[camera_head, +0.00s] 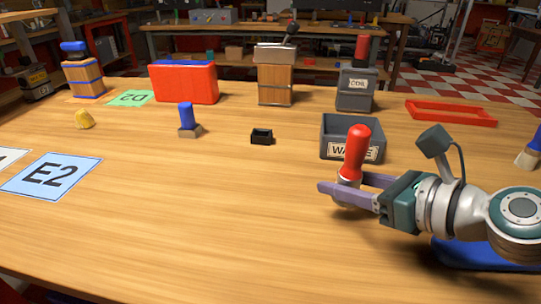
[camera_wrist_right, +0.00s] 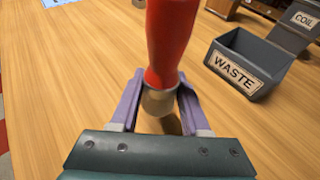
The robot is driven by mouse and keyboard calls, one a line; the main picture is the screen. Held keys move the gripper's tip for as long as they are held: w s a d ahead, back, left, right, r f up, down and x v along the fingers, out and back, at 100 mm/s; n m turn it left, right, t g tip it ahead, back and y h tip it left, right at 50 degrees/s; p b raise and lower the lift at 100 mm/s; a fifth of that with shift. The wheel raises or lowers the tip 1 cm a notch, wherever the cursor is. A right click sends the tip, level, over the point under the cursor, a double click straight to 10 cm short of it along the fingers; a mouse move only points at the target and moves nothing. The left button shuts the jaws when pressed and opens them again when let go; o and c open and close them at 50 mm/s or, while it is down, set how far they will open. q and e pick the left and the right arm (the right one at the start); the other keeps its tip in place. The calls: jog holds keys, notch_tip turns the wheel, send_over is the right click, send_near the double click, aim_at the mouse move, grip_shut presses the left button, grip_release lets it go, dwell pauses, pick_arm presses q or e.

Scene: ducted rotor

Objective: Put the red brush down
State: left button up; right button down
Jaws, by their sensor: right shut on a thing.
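The red brush (camera_head: 356,152) has a rounded red handle and a pale lower part. It stands upright between the purple fingers of my right gripper (camera_head: 345,187), which is shut on it low down. In the right wrist view the red handle (camera_wrist_right: 167,45) rises between the two fingers of my right gripper (camera_wrist_right: 160,103). The fingers hide part of the brush's lower end, and I cannot tell whether it touches the table. My left gripper is not in view.
A grey WASTE bin (camera_head: 351,138) stands just behind the brush. A blue-handled brush (camera_head: 187,120), a small black box (camera_head: 261,137) and a blue E2 card (camera_head: 52,175) lie to the left. A red tray (camera_head: 450,112) lies back right. The front-middle tabletop is clear.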

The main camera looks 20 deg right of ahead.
aim_at(337, 215)
notch_tip(337, 215, down, 4)
jog(key=b, duration=0.3)
jog(key=shift+f+b, duration=0.2)
jog(key=shift+b, duration=0.15)
jog(key=shift+r, duration=0.15)
jog(key=shift+c, duration=1.9)
grip_release()
jog(key=shift+s+r+p, duration=0.1)
jog(key=shift+p, duration=0.2)
jog(key=v, duration=1.1)
jog(key=shift+s+d+r+p, duration=0.1)
jog(key=shift+s+p, duration=0.2)
jog(key=shift+s, duration=0.1)
